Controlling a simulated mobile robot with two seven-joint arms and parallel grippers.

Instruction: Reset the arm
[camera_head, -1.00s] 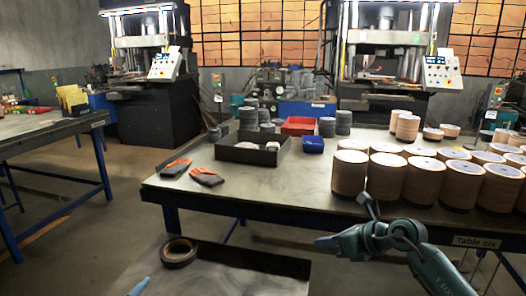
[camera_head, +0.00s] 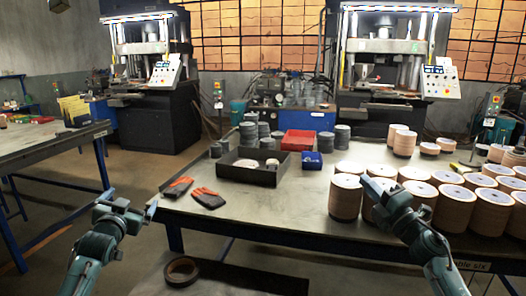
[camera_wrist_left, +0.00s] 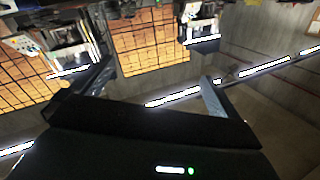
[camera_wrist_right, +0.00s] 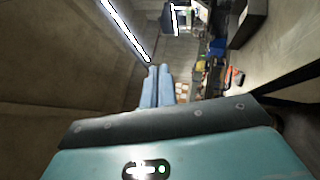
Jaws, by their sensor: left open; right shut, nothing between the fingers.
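My left gripper (camera_head: 132,205) is raised at the lower left of the head view, in front of the table's left edge. Its two fingers stand wide apart with nothing between them in the left wrist view (camera_wrist_left: 152,88). My right gripper (camera_head: 373,187) is at the right of the head view, in front of the stacked discs, and hides part of them. Its fingers are together and empty in the right wrist view (camera_wrist_right: 157,86).
The work table (camera_head: 265,212) bears tall brown disc stacks (camera_head: 345,198) at right, a black bin (camera_head: 245,177), a red bin (camera_head: 298,141), a blue tray (camera_head: 312,160) and gloves (camera_head: 207,198). A brown ring (camera_head: 181,270) lies lower, in front. The table's middle front is clear.

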